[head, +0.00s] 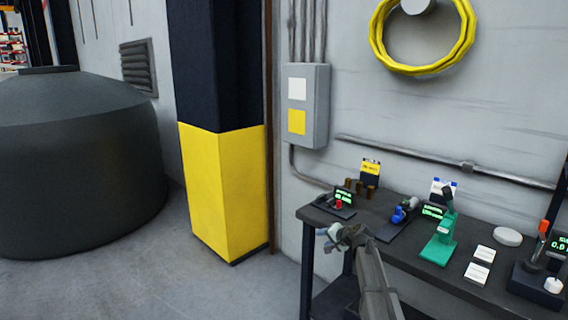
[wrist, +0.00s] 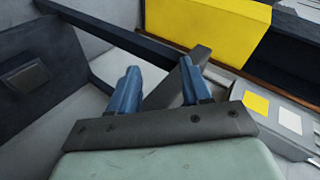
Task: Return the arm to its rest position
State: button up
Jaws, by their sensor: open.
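My gripper (head: 335,237) shows in the head view at the end of my grey arm, in front of the left end of the dark workbench (head: 410,262). In the wrist view, the two blue fingers of my gripper (wrist: 158,92) stand apart with nothing between them. The gripper is open and empty. A dark bar (wrist: 185,78) shows beyond the fingers in the wrist view. I cannot tell whether the gripper is clear of the bench edge.
The bench top holds a green device (head: 439,245), a blue valve part (head: 399,214), white blocks (head: 482,262) and a small display unit (head: 335,203). A yellow and black column (head: 225,190) stands left of the bench. A dark tank (head: 80,165) is far left. Floor between them is clear.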

jog(key=s+a+f+n+g+h, duration=0.25)
jog(key=s+f+g, duration=0.55)
jog(key=s+f, duration=2.45)
jog(key=s+d+f+n+g+h, duration=0.1)
jog(key=s+f, duration=0.3)
jog(key=s, duration=0.8)
jog(key=s+d+f+n+g+h, duration=0.1)
jog(key=s+f+n+g, duration=0.1)
jog(key=s, duration=1.1)
jog(key=s+d+f+n+g+h, duration=0.1)
jog(key=s+f+g, duration=0.4)
jog(key=s, duration=0.7)
jog(key=shift+s+d+f+n+h, duration=0.25)
jog(key=shift+f+n+h, duration=0.05)
jog(key=shift+n+h, duration=0.05)
